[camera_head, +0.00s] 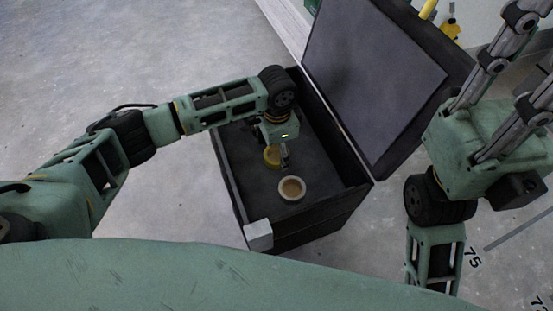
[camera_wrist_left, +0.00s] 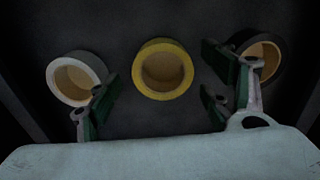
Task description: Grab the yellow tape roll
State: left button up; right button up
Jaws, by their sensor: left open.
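The yellow tape roll (camera_wrist_left: 141,71) lies flat on the dark box floor, at the top middle of the left wrist view, its brown core showing. In the head view the yellow roll (camera_head: 268,158) is partly hidden by my left gripper (camera_head: 285,162), which reaches down into the box. My left gripper (camera_wrist_left: 160,92) is open and empty, with its fingers to either side of the yellow roll and apart from it. My right gripper (camera_head: 505,75) is at the upper right, outside the box; its fingertips are cut off or unclear.
A white tape roll (camera_head: 282,190) lies in the same box (camera_head: 235,190), also left in the wrist view (camera_wrist_left: 56,80). A black tape roll (camera_wrist_left: 279,60) is partly behind my right-hand finger there. The box lid (camera_head: 370,80) stands open.

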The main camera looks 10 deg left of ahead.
pick_arm(q)
notch_tip(320, 180, down, 2)
jog(key=shift+f+b, duration=0.1)
jog(key=shift+b, duration=0.35)
jog(key=shift+c, duration=0.2)
jog(key=c, duration=1.1)
